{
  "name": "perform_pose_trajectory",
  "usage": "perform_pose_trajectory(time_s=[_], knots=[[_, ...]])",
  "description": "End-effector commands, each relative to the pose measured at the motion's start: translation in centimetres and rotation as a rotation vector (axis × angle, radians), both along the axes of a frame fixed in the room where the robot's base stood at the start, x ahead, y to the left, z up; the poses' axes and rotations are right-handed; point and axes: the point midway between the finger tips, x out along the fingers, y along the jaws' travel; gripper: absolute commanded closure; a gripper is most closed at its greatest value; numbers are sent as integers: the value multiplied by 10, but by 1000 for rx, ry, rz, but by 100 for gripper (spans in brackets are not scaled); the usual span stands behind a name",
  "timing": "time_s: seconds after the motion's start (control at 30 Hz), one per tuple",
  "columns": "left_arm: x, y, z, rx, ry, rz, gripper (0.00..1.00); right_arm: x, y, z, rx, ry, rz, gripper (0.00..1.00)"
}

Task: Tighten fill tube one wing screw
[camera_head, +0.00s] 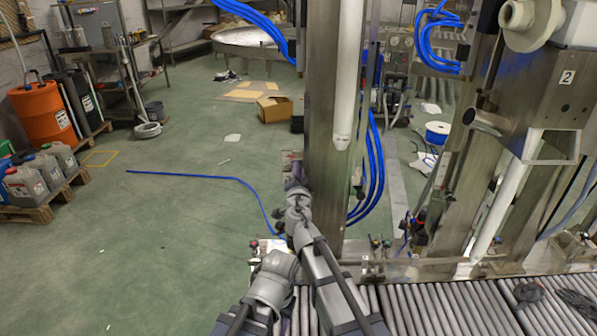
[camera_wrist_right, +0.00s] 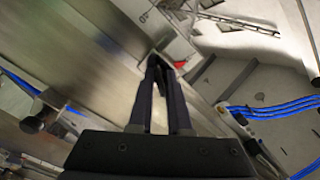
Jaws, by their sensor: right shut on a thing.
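My right gripper (camera_head: 296,172) is low at the left side of the steel column in the head view. In the right wrist view its two dark fingers (camera_wrist_right: 160,62) meet at the tips, against a steel bracket. They are shut on a small part, which I take to be the wing screw; the fingers hide most of it. A small red part (camera_wrist_right: 180,65) shows just beside the tips. A white tube (camera_head: 347,85) hangs upright along the column in the head view. My left gripper is not in view.
The steel column (camera_head: 325,120) stands close to my right arm. Blue hoses (camera_head: 375,170) hang to its right. A roller conveyor (camera_head: 450,310) runs along the bottom right. A machine marked 2 (camera_head: 540,95) stands at right. The green floor at left is mostly clear.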

Motion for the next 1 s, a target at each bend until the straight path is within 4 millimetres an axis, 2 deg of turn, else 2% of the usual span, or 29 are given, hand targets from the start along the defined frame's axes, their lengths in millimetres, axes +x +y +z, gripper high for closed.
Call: perform_pose_trajectory(time_s=[0.13,0.4,0.7,1.0], knots=[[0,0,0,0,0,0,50,2,1,0,70,0,1,100],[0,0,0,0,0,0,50,2,1,0,84,0,1,100],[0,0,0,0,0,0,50,2,1,0,396,0,3,100],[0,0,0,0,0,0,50,3,1,0,456,0,3,100]])
